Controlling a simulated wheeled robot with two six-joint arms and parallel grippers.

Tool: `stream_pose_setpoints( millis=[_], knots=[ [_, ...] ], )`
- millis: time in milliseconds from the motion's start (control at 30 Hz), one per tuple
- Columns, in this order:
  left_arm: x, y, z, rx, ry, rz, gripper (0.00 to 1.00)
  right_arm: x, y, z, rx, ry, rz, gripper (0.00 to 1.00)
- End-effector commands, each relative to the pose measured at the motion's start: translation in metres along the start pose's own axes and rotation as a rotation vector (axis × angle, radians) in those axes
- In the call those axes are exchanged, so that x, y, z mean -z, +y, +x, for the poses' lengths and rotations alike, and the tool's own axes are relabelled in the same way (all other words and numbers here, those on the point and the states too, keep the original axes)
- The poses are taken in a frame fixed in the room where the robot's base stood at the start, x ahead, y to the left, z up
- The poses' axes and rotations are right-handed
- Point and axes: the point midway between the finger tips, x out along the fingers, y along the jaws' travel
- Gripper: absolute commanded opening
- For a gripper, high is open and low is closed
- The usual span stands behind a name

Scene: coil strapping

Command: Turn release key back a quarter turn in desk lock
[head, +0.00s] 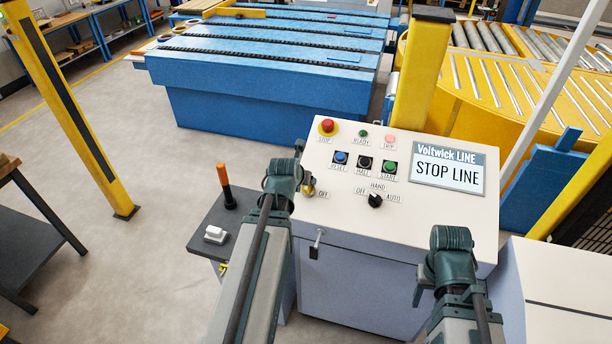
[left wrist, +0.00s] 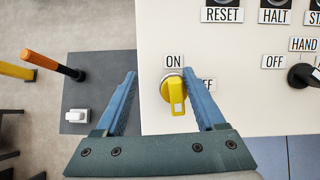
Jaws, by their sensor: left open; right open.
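The yellow release key (left wrist: 176,92) sits in a round lock on the pale desk panel, with ON above it and a partly hidden OFF at its right. Its flat grip is near upright in the left wrist view. My left gripper (left wrist: 159,98) is open, its two fingers reaching toward the panel on either side of the key. The key is closer to the right finger, and I cannot tell whether they touch. In the head view the key (head: 308,188) is partly hidden by my left wrist. My right gripper (head: 448,265) is open in front of the desk's right part.
The control desk (head: 345,215) carries buttons, a red stop knob (head: 327,126), a black selector (head: 375,200) and a screen (head: 448,170) reading STOP LINE.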

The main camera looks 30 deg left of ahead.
Motion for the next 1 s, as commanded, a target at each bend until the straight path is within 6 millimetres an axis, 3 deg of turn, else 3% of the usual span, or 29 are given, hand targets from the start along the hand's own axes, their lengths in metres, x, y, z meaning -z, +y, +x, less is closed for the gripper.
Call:
stream_pose_setpoints(
  millis=[33,533,1000],
  knots=[
    [0.013,-0.002,-0.013,0.002,0.030,0.010,0.75,0.000,0.001,-0.005,0.000,0.000,0.000,0.50],
    [-0.006,-0.004,-0.033,0.006,0.025,0.009,0.75,-0.002,0.003,-0.032,0.000,0.000,0.000,0.50],
    [-0.007,-0.004,-0.033,0.007,0.024,0.009,0.75,-0.002,0.003,-0.033,0.000,0.000,0.000,0.50]
  ],
)
